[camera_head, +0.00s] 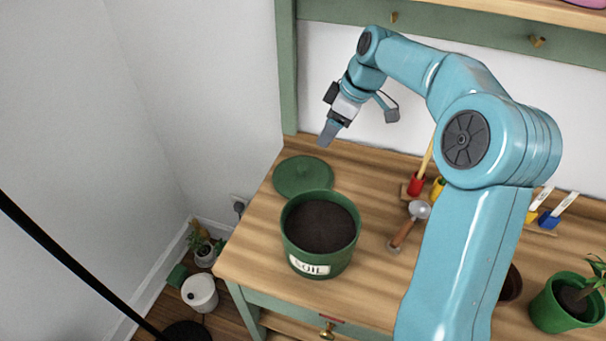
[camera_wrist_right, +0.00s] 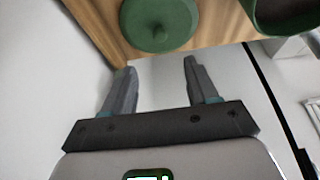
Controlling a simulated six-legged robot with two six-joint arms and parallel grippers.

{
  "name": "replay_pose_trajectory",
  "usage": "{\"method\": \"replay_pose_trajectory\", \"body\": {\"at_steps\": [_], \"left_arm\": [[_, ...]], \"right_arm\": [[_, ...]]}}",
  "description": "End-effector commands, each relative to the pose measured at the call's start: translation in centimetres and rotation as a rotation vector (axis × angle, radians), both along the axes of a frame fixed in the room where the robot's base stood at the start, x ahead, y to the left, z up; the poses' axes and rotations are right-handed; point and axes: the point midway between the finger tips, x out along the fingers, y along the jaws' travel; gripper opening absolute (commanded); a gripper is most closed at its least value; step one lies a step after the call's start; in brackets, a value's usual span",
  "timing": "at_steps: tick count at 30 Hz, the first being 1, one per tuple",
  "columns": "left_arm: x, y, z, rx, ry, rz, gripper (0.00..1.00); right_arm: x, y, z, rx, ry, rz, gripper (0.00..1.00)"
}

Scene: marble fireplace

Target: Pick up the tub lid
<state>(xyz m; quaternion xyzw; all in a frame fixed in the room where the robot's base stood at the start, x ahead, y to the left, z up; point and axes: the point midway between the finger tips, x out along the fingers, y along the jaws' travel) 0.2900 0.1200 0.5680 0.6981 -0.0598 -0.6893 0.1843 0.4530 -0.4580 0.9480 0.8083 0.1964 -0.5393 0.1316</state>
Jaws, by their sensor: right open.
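The tub lid (camera_head: 303,177) is a round green disc with a small knob, lying on the wooden bench top behind the soil tub. In the right wrist view the lid (camera_wrist_right: 158,22) shows at the top, beyond the fingertips. The green soil tub (camera_head: 308,265), with a label and filled with dark soil, stands in front of the lid. Its edge shows at the top right of the right wrist view (camera_wrist_right: 262,22). My right gripper (camera_head: 327,136) is open and empty, above and behind the lid, apart from it. In its wrist view the two fingers (camera_wrist_right: 160,78) stand apart. My left gripper is not in view.
A trowel (camera_head: 408,226) lies right of the tub. Colored-handled tools (camera_head: 416,184) stand at the back. A potted plant (camera_head: 566,304) is at the right. The white wall (camera_head: 200,90) rises left of the bench. A white pot (camera_head: 200,292) sits lower left.

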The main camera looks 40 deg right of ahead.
Motion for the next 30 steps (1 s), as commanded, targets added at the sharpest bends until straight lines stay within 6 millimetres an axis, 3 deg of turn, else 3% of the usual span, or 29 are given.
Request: {"method": "replay_pose_trajectory", "body": {"at_steps": [3,9,17,24,30], "left_arm": [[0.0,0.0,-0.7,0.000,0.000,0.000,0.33],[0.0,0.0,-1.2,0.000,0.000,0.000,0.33],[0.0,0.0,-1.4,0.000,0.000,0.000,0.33],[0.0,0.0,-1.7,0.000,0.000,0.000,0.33],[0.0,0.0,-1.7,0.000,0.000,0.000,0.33]], "right_arm": [[0.9,0.7,-3.2,0.004,0.005,0.002,0.58],[2.5,1.5,-6.8,0.001,0.003,0.002,0.58],[3.5,1.8,-8.9,0.001,0.003,0.002,0.58],[5.1,2.3,-12.2,0.001,0.003,0.002,0.58],[5.4,2.4,-12.9,0.000,0.001,0.001,0.58]]}}
